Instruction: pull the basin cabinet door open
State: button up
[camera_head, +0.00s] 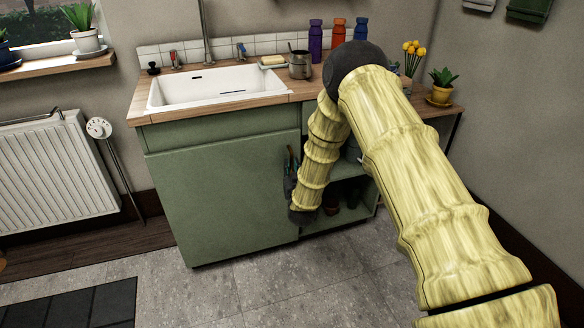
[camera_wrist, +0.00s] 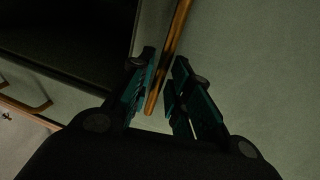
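The basin cabinet (camera_head: 222,128) is green, under a white sink, and its door (camera_head: 222,203) looks shut in the head view. In the wrist view a slim brown bar handle (camera_wrist: 177,35) runs along the green door (camera_wrist: 255,60). My gripper (camera_wrist: 164,60) is open there, with one teal finger on each side of the handle's lower end. A gap shows between the left finger and the handle; I cannot tell whether the right finger touches it. In the head view my gripper (camera_head: 291,176) is at the door's right edge, partly hidden.
Open shelves (camera_head: 345,197) with pots are right of the door, close to my arm. A radiator (camera_head: 52,172) stands at the left wall. The grey floor (camera_head: 235,290) before the door is clear, with a dark mat (camera_head: 75,305) at lower left.

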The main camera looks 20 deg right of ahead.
jog(key=shift+w+d, duration=0.15)
jog(key=shift+w, duration=0.75)
grip_shut()
